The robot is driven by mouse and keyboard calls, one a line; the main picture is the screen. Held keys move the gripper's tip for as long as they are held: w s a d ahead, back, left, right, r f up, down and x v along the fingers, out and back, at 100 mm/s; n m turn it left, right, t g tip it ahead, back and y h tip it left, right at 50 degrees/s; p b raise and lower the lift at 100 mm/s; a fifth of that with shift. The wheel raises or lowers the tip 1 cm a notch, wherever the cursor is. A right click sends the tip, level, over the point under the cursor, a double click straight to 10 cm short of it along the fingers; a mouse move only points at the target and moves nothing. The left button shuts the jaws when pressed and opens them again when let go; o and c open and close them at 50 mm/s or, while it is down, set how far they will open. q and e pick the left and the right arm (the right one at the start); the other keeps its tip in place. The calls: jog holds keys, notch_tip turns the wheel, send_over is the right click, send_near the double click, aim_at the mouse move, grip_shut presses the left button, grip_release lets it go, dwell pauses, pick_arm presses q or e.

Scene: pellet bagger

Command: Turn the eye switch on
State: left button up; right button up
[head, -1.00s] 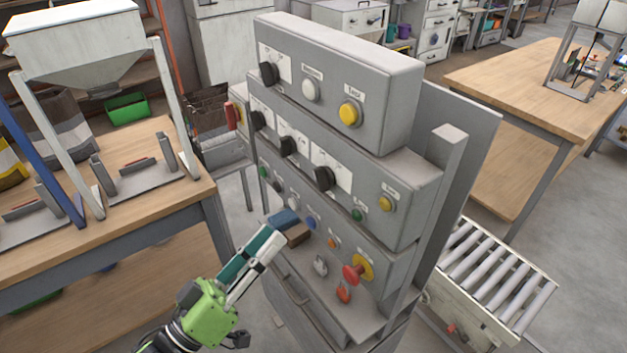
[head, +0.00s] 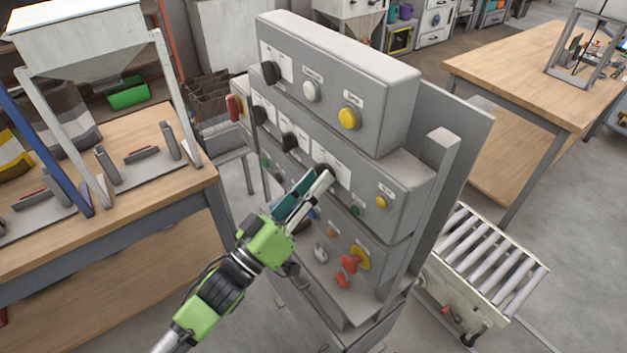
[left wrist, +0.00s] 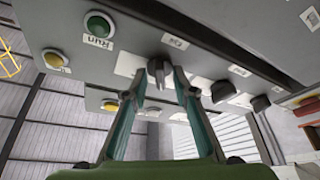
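The grey control panel (head: 405,190) has three stepped rows of knobs and buttons. My left gripper (head: 322,174) is at the middle row, by its rightmost black rotary switch, which it partly hides in the head view. In the left wrist view my left gripper (left wrist: 160,76) is open. Its two teal-backed fingers stand on either side of a black rotary switch (left wrist: 158,70), with gaps seen between fingers and switch. I cannot read which switch is the eye switch. My right gripper is not in view.
A green button (left wrist: 98,24) labelled Run and a yellow button (left wrist: 55,60) are beside the switch. A red mushroom button (head: 351,264) sticks out below. A wooden bench (head: 110,225) is left, a roller conveyor (head: 490,265) right.

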pick_arm(q)
grip_shut()
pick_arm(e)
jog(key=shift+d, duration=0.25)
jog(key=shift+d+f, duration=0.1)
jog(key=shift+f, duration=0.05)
pick_arm(q)
jog(key=m+g+h+b, duration=0.1)
jog(key=m+g+b, duration=0.1)
jog(key=m, duration=0.3)
jog(key=m+g+h+b, duration=0.2)
jog(key=m, duration=0.4)
jog(key=m+g+h+b, duration=0.2)
jog(key=m+g, duration=0.1)
jog(key=m, duration=0.3)
jog(key=shift+w+a, duration=0.25)
jog(key=shift+w, duration=0.05)
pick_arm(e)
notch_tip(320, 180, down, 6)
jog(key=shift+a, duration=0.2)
pick_arm(q)
jog(key=shift+m, duration=0.4)
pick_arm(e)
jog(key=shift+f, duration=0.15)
